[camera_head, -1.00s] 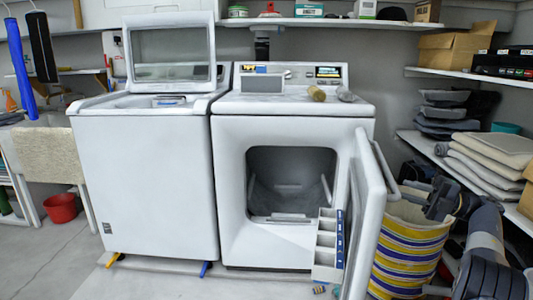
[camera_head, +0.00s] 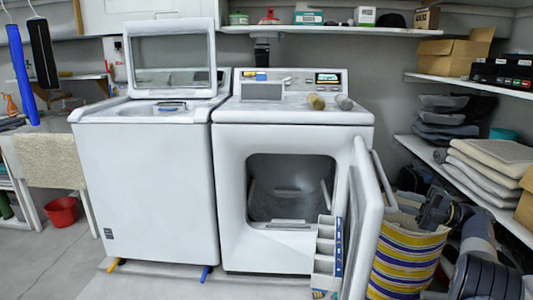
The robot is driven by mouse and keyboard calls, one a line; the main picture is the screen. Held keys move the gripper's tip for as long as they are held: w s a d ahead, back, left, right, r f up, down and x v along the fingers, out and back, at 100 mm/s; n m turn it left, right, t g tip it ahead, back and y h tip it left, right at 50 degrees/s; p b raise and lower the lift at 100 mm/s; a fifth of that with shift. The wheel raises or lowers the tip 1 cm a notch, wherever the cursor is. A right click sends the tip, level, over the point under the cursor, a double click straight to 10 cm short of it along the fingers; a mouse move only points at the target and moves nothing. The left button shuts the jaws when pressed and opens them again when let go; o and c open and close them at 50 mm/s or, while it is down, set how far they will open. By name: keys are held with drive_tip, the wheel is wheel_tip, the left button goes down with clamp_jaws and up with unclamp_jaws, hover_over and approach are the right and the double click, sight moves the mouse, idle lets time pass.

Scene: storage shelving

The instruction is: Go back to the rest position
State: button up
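My arm comes in at the lower right, in front of the right-hand shelving. My gripper (camera_head: 428,217) is at the arm's dark end, over the yellow, blue and white striped basket (camera_head: 408,257). It is small and dark here, so I cannot tell whether its fingers are open or shut. I see nothing clearly held in it.
The dryer's open door (camera_head: 366,222) stands out just left of my gripper. The front-load dryer (camera_head: 230,185) and the washer (camera_head: 145,185) with raised lid are behind. Folded cloths (camera_head: 490,165) lie on the right shelf.

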sight(390, 195)
drive_tip(key=p+x, duration=0.3)
drive_tip(key=p, duration=0.1)
drive_tip(key=shift+a+r, duration=0.15)
drive_tip(key=shift+a, duration=0.6)
